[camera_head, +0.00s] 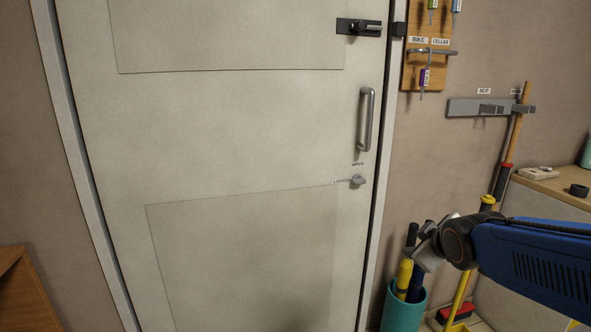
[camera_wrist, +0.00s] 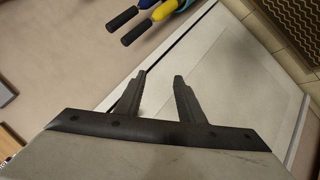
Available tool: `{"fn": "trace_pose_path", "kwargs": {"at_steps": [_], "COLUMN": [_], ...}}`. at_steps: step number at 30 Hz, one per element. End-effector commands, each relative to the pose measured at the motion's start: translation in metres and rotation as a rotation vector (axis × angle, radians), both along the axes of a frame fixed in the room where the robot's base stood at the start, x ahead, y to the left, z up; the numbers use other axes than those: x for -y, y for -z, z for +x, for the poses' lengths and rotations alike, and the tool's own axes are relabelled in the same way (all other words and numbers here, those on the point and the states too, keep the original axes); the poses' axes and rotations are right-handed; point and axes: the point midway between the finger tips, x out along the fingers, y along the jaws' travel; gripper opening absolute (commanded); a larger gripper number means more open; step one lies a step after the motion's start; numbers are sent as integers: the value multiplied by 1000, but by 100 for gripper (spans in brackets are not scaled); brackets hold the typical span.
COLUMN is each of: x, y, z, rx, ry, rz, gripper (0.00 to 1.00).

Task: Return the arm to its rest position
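My arm, with a blue link, reaches in from the right edge in the head view. My gripper (camera_head: 427,248) is at its end, in front of the wall right of the door and above the teal holder in the picture. In the wrist view my gripper (camera_wrist: 161,77) has its two dark fingers apart, with nothing between them. The fingertips are hard to make out in the head view.
The white door (camera_head: 240,130) is shut, with a bar handle (camera_head: 366,118), a small knob (camera_head: 357,180) and a latch (camera_head: 358,27). A teal holder (camera_head: 402,312) with black-handled yellow and blue items stands below my gripper. A key board (camera_head: 411,75) and broom (camera_head: 514,135) hang right.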

Motion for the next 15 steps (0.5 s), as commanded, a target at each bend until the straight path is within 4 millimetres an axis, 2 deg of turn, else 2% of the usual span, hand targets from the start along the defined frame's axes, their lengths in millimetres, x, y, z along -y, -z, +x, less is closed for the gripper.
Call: {"fn": "trace_pose_path", "kwargs": {"at_steps": [1, 9, 12, 15], "x": [1, -4, -8, -12], "y": [3, 33, 42, 49], "z": [-22, -141, -179, -207], "rx": [-40, -283, -360, -417], "ry": [47, 329, 419, 483], "rz": [51, 322, 396, 445], "gripper": [35, 35, 35, 35]}}
